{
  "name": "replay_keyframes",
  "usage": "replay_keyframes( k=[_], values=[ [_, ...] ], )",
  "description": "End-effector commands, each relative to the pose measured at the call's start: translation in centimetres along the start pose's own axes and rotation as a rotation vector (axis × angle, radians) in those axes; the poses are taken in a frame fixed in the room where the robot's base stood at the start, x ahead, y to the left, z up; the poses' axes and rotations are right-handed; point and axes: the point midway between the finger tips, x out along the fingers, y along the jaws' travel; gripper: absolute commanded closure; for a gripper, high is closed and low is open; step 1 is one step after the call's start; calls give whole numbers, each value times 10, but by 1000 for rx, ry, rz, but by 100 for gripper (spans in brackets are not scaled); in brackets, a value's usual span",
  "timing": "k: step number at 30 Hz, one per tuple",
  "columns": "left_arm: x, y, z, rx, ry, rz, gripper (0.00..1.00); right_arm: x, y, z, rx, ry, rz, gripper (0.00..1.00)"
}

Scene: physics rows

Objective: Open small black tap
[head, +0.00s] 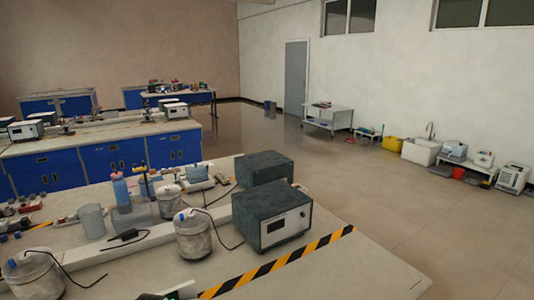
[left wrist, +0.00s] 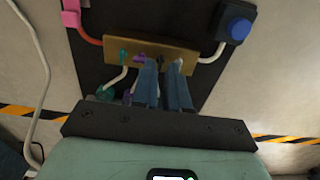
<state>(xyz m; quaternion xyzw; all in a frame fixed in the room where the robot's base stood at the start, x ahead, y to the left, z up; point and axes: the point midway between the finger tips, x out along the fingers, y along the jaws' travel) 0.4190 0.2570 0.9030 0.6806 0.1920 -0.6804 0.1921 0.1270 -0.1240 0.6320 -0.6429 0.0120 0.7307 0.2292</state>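In the left wrist view, a brass strip (left wrist: 115,46) is fixed on a black board (left wrist: 92,62). Small coloured taps sit along it: a green one (left wrist: 123,55) and a purple one (left wrist: 140,59). A small dark piece, seemingly the small black tap (left wrist: 160,62), shows near the tips of my left gripper (left wrist: 165,68). The two blue-grey fingers stand apart with a narrow gap, over the right part of the strip. They partly hide the tap, and I cannot tell whether they touch it. My right gripper is not in view.
A blue-buttoned box (left wrist: 235,22) and a pink piece (left wrist: 70,14) flank the strip, with hoses nearby. In the head view, the near bench (head: 350,270) holds dark instrument boxes (head: 272,215), metal pots (head: 195,236) and cables. Its right end is clear.

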Motion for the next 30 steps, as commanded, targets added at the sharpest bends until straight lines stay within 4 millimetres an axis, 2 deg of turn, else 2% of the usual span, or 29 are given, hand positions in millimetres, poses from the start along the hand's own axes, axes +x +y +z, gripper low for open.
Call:
replay_keyframes(
  k=[7, 8, 9, 16, 20, 25, 30],
  values=[
    [0, 0, 0, 0, -1, 0, 86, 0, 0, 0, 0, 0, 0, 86],
    [0, 0, 0, 0, 0, 0, 96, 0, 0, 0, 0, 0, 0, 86],
    [0, 0, 0, 0, -1, 0, 100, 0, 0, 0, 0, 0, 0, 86],
    [0, 0, 0, -17, 0, 0, 100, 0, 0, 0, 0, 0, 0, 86],
    [0, 0, 1, -178, 1, -1, 100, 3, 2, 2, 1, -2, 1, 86],
    [0, 0, 1, -469, 0, -1, 100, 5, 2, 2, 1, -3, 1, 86],
    [0, 0, 0, -603, 0, 0, 100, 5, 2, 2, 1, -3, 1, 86]
  ],
)
